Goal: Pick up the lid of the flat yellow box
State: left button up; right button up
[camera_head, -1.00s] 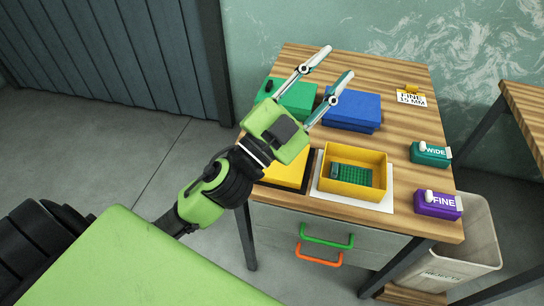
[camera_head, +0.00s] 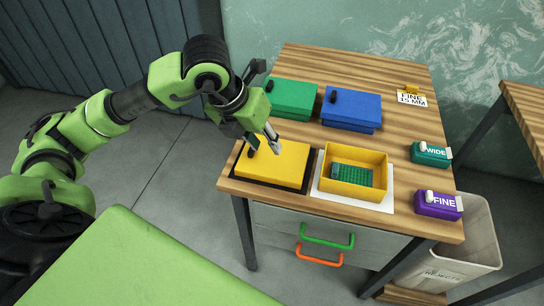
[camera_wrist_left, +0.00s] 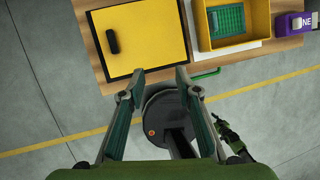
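The yellow lid (camera_head: 272,165) lies flat on a black mat (camera_head: 296,186) at the table's front left. Its dark handle shows in the wrist view (camera_wrist_left: 112,41), near the lid's left side. The open yellow box (camera_head: 353,183) stands to the right of it on a white sheet, with a green mesh piece (camera_head: 352,173) inside. My left gripper (camera_head: 263,146) is above the lid, apart from the handle. In the wrist view its fingers (camera_wrist_left: 157,80) are spread and empty. A small green and black part low in the wrist view may be my right gripper; its state is unclear.
A green box (camera_head: 291,97) and a blue box (camera_head: 350,108) stand behind the lid. A teal WIDE block (camera_head: 431,153) and a purple FINE block (camera_head: 437,204) are at the right. A FINE 15 MM sign (camera_head: 411,97) stands back right.

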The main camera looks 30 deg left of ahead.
pick_arm(q)
jog(key=a+r+n+y, duration=0.1)
jog(key=a+y, duration=0.2)
jog(key=a, duration=0.4)
jog(key=p, duration=0.1)
send_over(249, 159)
jog(key=f, duration=0.4)
jog(key=s+f, duration=0.1)
jog(key=f, duration=0.1)
jog(key=shift+f, duration=0.25)
jog(key=shift+w+f, duration=0.2)
jog(key=shift+f, duration=0.2)
jog(key=shift+w+f+p, duration=0.25)
jog(key=shift+f+p, duration=0.1)
jog(key=shift+p, duration=0.15)
jog(key=x, duration=0.2)
jog(key=p+x, duration=0.1)
jog(key=x, duration=0.1)
jog(key=shift+w+d+f+p, duration=0.1)
jog(key=shift+w+f+p, duration=0.1)
jog(key=shift+w+p, duration=0.15)
grip_shut()
